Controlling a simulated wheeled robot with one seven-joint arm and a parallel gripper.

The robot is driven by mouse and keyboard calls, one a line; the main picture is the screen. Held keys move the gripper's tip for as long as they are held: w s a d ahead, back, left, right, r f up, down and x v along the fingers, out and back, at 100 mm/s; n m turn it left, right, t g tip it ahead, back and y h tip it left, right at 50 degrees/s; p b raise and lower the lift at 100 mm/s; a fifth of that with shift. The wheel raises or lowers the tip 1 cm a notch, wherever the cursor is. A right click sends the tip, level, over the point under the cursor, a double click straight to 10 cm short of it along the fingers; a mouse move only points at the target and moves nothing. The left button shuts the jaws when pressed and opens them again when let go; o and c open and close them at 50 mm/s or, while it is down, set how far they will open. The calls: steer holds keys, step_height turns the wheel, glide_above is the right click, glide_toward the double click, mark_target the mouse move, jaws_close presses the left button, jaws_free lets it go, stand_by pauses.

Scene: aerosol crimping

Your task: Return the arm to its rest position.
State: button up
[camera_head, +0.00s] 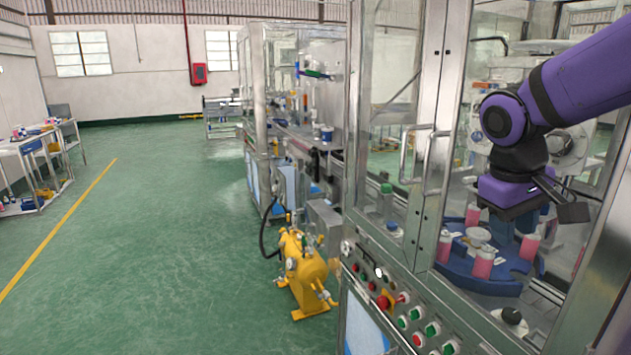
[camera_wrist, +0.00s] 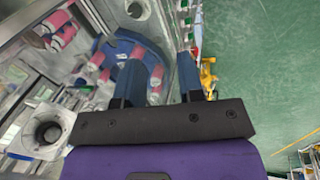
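My purple arm (camera_head: 577,78) reaches in from the right through the open front of the glazed crimping machine (camera_head: 432,150). My gripper (camera_head: 516,222) points down above the blue round turntable (camera_head: 462,273), which carries several pink cans with white tops, one of them a front can (camera_head: 482,265). In the wrist view, the two dark blue fingers of my gripper (camera_wrist: 158,72) stand wide apart with nothing held between them. A pink can (camera_wrist: 155,78) shows in the gap, on the turntable (camera_wrist: 122,45) beyond. In the head view, the fingertips are partly hard to make out.
The machine's door frame and handle (camera_head: 408,155) stand left of my arm, with a button panel (camera_head: 400,310) below. A yellow tank (camera_head: 302,265) stands on the floor beside the machine. A side table (camera_head: 30,150) is at far left. The green floor (camera_head: 150,260) between is clear.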

steer(key=s+r+m+t+y, duration=0.2)
steer(key=s+r+t, duration=0.1)
steer(key=s, duration=1)
steer(key=shift+s+r+m+t+y, duration=0.35)
steer(key=shift+r+m+t+y, duration=0.05)
steer(key=shift+t, duration=0.3)
steer(key=shift+a, duration=0.1)
stand_by(1.1)
